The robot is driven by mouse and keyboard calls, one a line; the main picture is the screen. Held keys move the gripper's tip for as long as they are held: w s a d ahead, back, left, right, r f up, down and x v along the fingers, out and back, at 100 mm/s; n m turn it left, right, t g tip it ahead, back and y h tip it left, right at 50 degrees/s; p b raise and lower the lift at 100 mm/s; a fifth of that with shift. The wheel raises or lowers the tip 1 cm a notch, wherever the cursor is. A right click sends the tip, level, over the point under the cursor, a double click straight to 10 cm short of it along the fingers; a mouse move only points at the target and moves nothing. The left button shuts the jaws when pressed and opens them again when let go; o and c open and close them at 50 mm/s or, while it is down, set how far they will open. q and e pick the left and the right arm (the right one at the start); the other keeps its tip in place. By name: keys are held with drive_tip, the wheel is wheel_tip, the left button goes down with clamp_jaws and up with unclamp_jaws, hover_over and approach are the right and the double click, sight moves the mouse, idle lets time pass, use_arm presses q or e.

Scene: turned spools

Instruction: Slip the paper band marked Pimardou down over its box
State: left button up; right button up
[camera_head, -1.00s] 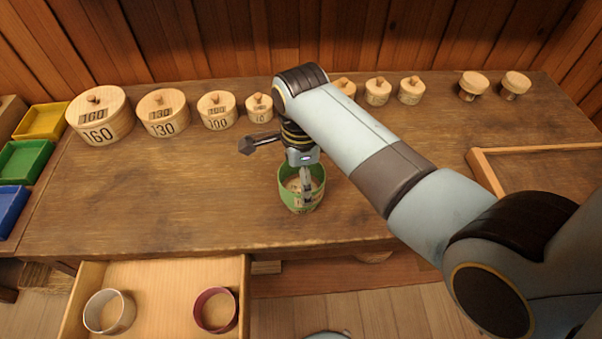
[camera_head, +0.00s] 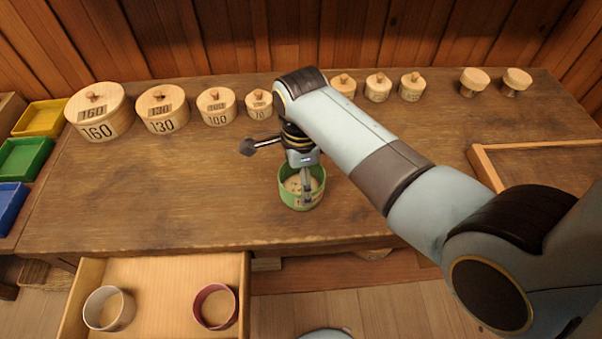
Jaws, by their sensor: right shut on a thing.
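A green paper band (camera_head: 289,201) stands near the front middle of the table. A pale wooden round box shows inside it, and the band is around it. The lettering on the band is too small to read, so I cannot tell whether it says Pimardou. My right gripper (camera_head: 306,191) points down from above and is shut on the band's wall at the near right side. The fingers hide part of the band and box. I cannot tell how far down the band sits. My left gripper is not in view.
Lidded round boxes, among them the 160 box (camera_head: 97,131) and 130 box (camera_head: 163,126), line the back. An open drawer (camera_head: 165,272) holds a pale band (camera_head: 109,309) and a dark red band (camera_head: 215,306). A wooden tray (camera_head: 485,170) is at right; colored trays are at left.

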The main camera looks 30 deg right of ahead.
drive_tip(key=shift+f, duration=0.2)
idle(0.5)
drive_tip(key=o, duration=0.7)
drive_tip(key=shift+c, duration=0.2)
drive_tip(key=shift+r, duration=0.15)
drive_tip(key=shift+r+p, duration=0.3)
drive_tip(key=shift+r, duration=0.3)
idle(0.3)
wheel_tip(320, 180, up, 7)
idle(0.9)
